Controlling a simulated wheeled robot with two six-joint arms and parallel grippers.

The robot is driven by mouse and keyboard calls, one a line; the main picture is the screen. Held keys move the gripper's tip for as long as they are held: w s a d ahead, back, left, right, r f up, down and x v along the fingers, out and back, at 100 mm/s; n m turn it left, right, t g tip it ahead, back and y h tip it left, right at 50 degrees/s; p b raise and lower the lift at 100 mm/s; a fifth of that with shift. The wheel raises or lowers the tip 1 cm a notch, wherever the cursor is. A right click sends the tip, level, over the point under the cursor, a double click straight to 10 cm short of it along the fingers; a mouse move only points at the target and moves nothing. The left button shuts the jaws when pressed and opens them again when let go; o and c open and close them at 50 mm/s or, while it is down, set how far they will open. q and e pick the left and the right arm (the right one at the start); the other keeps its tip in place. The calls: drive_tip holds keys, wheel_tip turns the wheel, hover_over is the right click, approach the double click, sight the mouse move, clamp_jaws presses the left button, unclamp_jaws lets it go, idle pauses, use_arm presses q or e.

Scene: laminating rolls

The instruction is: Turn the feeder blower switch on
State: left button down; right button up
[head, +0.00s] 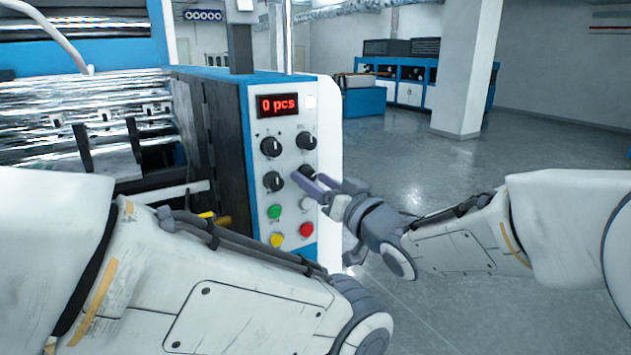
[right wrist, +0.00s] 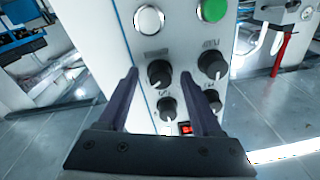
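The control panel (head: 290,120) of the blue and white machine carries several black rotary knobs; I cannot read which label marks the feeder blower. My right gripper (head: 311,181) is at the lower right knob (head: 307,171). In the right wrist view, which shows the panel upside down, this knob (right wrist: 160,74) lies between the two fingertips of my right gripper (right wrist: 160,75), with a gap on each side. The fingers are open and hold nothing. Its white pointer line is visible. My left arm crosses the lower foreground; its gripper is out of view.
Beside it is the lower left knob (head: 273,181). Below are a green button (head: 275,211), a yellow button (head: 277,240) and a red button (head: 306,230). A red display (head: 278,105) reads 0 pcs. Open floor (head: 420,170) lies to the right.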

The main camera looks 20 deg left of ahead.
drive_tip(key=b+v, duration=0.3)
drive_tip(key=v, duration=0.7)
drive_tip(key=shift+d, duration=0.2)
drive_tip(key=shift+s, duration=0.15)
